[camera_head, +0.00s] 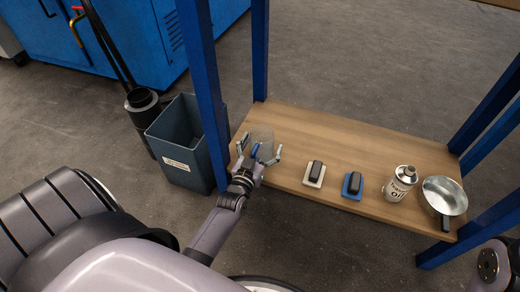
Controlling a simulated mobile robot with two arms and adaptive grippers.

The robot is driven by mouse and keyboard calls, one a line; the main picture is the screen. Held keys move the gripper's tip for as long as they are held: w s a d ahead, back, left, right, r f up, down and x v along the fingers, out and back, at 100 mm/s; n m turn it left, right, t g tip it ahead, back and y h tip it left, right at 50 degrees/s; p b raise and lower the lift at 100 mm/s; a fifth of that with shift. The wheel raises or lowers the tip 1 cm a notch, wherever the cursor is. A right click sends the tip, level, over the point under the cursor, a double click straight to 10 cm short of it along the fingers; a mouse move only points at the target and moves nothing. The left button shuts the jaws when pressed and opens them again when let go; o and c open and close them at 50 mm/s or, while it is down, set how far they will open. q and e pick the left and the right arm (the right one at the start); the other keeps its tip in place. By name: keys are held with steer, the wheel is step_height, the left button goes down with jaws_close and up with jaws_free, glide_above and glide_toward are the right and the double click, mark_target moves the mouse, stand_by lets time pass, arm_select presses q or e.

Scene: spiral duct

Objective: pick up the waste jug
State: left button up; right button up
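A clear, see-through jug (263,134), which looks like the waste jug, stands upright at the left end of the wooden shelf. A blue part shows on its near side. My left gripper (259,152) reaches in from the front with its fingers spread on either side of the jug's near side. The fingers look open, and I cannot tell whether they touch the jug. The gripper hides part of the jug's lower front. Part of my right arm shows at the lower right edge, but its fingers are not visible.
The wooden shelf (330,142) also holds two small dark-topped blocks (315,173) (353,185), an oil can (400,183) and a metal pan (444,196). Blue posts (204,80) rise at its corners. A grey bin (180,145) stands left of the shelf.

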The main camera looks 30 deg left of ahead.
arm_select(q)
steer(key=c, duration=1.2)
steer(key=shift+r, duration=0.1)
steer(key=shift+c, duration=0.2)
